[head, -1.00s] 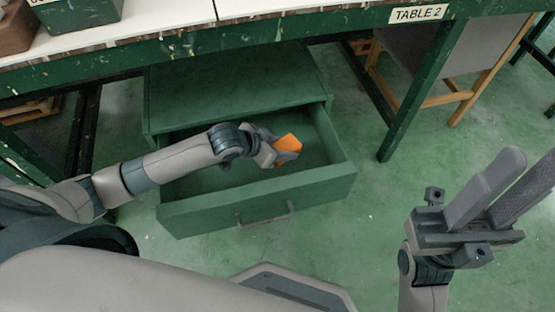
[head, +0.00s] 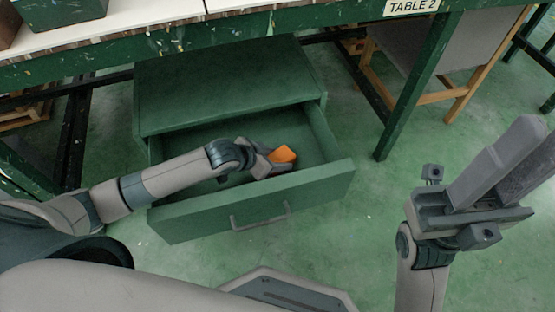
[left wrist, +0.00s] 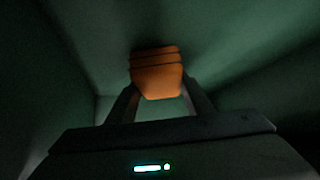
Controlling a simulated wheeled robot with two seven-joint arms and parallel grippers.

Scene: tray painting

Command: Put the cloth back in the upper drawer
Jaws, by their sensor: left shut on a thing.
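The orange cloth (head: 283,154) is held by my left gripper (head: 277,162) inside the open upper drawer (head: 250,212). In the left wrist view the folded cloth (left wrist: 157,75) sits between the two fingers of my left gripper (left wrist: 160,100), with dark green drawer surfaces around it. I cannot tell whether the cloth touches the drawer's floor. The drawer is pulled out of the green cabinet (head: 225,85) and its handle (head: 260,218) faces me. My right gripper (head: 490,180) is raised at the right, away from the drawer, its fingers apart with nothing seen between them.
The paint-splashed table (head: 180,42) stands above and behind the cabinet, with a green box (head: 60,10) on top. A table leg (head: 410,100) and a wooden-legged chair (head: 460,95) stand to the right. The floor (head: 350,230) right of the drawer is clear.

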